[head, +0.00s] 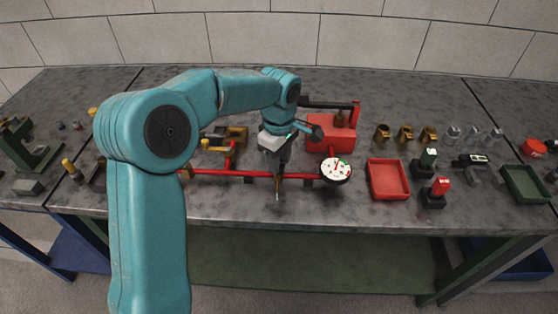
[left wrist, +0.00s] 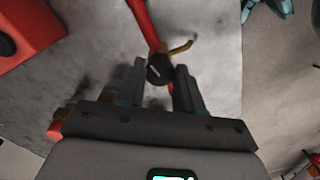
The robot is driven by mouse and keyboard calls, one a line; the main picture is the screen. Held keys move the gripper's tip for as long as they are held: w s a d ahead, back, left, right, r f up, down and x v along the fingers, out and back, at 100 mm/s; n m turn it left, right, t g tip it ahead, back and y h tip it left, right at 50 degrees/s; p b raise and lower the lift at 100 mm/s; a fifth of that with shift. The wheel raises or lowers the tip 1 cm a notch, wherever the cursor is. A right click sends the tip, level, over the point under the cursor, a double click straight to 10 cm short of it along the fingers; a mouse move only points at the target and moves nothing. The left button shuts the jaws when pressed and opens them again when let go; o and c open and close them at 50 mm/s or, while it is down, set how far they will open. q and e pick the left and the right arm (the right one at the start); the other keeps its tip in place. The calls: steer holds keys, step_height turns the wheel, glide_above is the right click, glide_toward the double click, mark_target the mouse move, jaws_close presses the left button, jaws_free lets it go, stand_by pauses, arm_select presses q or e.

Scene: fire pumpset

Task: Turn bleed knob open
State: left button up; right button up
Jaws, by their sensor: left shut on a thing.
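The bleed knob (left wrist: 157,72) is a dark round knob with a white line on its face, in the left wrist view. It sits on the red pipe (left wrist: 145,22) beside a curved brass spout (left wrist: 183,47). My left gripper (left wrist: 160,82) is shut on the knob, one finger on each side of it. In the head view my left gripper (head: 279,170) points down at the red pipe (head: 240,174) and hides the knob. The brass spout (head: 277,188) shows just below the fingers. My right gripper is in neither view.
A white-faced gauge (head: 335,170) stands just right of the gripper, with a red pump housing (head: 328,134) behind. An empty red tray (head: 388,179) lies further right. Brass valve parts (head: 228,134) are to the left. The bench's front edge is close below the pipe.

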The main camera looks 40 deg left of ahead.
arm_select(q)
steer(key=shift+a+n+b, duration=0.2)
steer(key=shift+n+b, duration=0.1)
steer(key=shift+n, duration=1.6)
steer(key=o, duration=0.8)
steer(key=shift+o, duration=1.2)
steer(key=shift+d, duration=0.1)
